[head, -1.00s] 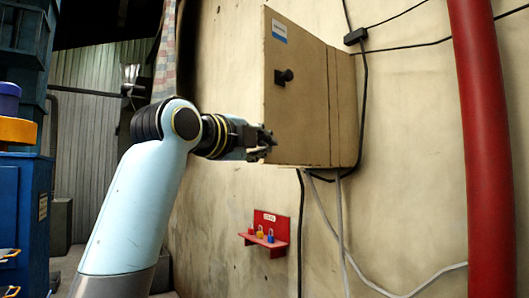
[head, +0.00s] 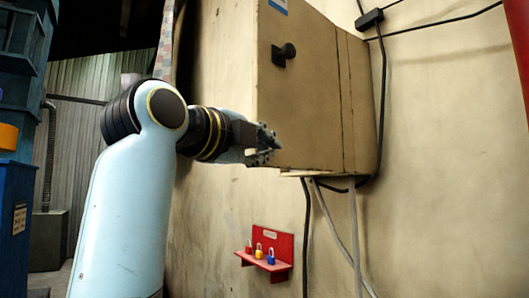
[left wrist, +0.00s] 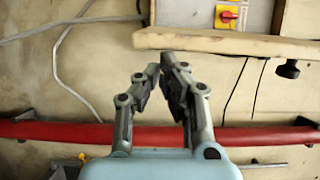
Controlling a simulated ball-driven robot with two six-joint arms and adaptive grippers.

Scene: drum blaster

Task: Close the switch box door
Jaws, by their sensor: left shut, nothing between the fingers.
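The switch box door (head: 305,90) stands open from the wall, its outer face with a black knob (head: 285,54) towards the head camera. In the left wrist view the door (left wrist: 220,44) shows nearly edge-on, with its knob (left wrist: 288,68) on the outer side. A red switch on a yellow plate (left wrist: 229,15) shows inside the box. My left gripper (head: 268,146) is shut and empty at the door's lower free corner, on the outer side. In the left wrist view its fingertips (left wrist: 160,68) are close to the door's edge; contact cannot be told. My right gripper is not in view.
A red rack with small padlocks (head: 268,256) is on the wall below the box. Cables (head: 335,225) hang under the box. A red pipe (head: 517,40) runs up the wall at right. Blue crates (head: 18,70) stand at far left. The wall between rack and box is clear.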

